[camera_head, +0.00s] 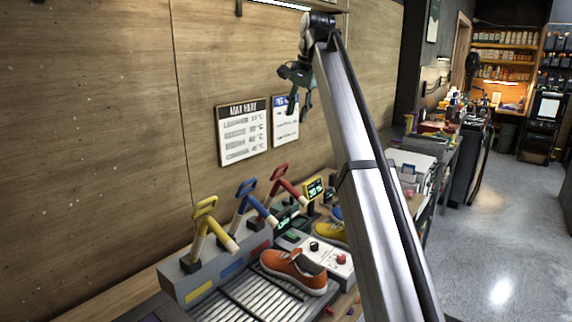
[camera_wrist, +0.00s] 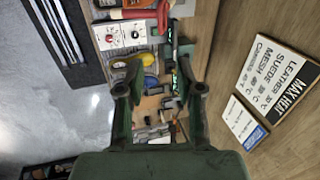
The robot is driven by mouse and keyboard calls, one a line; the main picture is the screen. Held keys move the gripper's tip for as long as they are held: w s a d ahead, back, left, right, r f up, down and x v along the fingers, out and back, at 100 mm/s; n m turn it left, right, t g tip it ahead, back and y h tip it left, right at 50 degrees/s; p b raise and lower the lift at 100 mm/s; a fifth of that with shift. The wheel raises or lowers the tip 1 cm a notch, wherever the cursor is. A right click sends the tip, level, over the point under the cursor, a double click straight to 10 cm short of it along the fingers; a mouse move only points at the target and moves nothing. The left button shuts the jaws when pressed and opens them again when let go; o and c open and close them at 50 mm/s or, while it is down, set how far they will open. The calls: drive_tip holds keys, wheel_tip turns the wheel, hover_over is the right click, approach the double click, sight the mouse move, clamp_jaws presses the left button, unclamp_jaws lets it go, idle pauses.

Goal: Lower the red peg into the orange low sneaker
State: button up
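The red peg (camera_head: 291,187) stands tilted at the right end of a row of three pegs on a grey block, its loop handle up. In the wrist view a red piece (camera_wrist: 130,24), seemingly part of it, shows near the top. The orange low sneaker (camera_head: 294,270) lies on a slatted metal rack in front of the pegs; a dark opening shows at its top. My gripper (camera_head: 298,92) is high above the bench near the wall, well away from peg and sneaker. In the wrist view my gripper (camera_wrist: 160,95) has its fingers wide apart with nothing held between them.
The blue peg (camera_head: 254,198) and yellow peg (camera_head: 212,228) stand left of the red one. A white control box (camera_head: 328,256) and a yellow shoe (camera_head: 331,232) are right of the sneaker. Wall signs (camera_head: 243,131) hang close to my gripper.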

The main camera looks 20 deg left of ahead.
drive_tip(key=p+x, duration=0.3)
drive_tip(key=x, duration=1.2)
drive_tip(key=shift+a+f, duration=0.15)
drive_tip(key=shift+f, duration=0.25)
clamp_jaws()
